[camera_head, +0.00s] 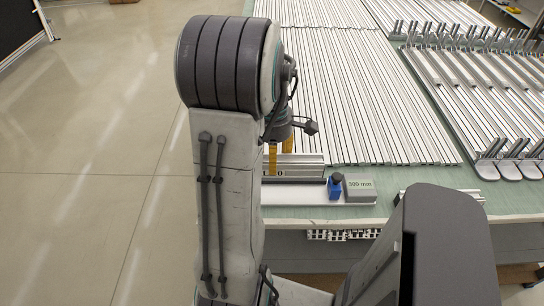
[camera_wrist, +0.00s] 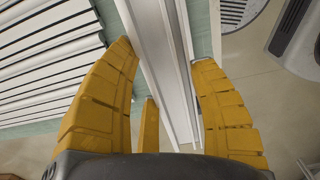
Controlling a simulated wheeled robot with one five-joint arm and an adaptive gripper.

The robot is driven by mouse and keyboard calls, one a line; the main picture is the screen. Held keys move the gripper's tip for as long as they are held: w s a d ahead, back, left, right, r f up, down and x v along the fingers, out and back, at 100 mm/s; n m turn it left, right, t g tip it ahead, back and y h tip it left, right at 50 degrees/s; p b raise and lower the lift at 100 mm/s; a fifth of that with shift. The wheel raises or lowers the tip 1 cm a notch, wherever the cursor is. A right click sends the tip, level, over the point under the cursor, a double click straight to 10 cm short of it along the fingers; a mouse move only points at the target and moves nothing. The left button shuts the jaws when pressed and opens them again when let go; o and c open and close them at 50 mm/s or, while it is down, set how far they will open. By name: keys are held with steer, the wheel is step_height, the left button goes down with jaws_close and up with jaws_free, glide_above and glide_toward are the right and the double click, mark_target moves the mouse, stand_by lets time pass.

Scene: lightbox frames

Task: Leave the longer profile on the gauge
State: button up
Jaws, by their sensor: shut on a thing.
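My gripper (camera_head: 280,158) has yellow fingers and is low over the near edge of the bench, partly hidden by my arm. In the wrist view my gripper (camera_wrist: 165,58) is shut on a pale aluminium profile (camera_wrist: 151,50) running between its fingers. The held profile (camera_head: 308,160) lies crosswise at the gauge in the head view, its left end hidden by my arm. I cannot tell whether the profile touches the gauge or the stop.
Many long profiles (camera_head: 350,90) lie side by side on the green bench (camera_head: 388,178) behind the gauge. Racks with upright pegs and profiles (camera_head: 480,85) stand at the right. The floor (camera_head: 100,150) at left is clear.

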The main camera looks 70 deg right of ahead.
steer(key=shift+f+b, duration=3.35)
steer(key=shift+f, duration=0.8)
steer(key=o, duration=1.3)
step_height(320, 180, up, 12)
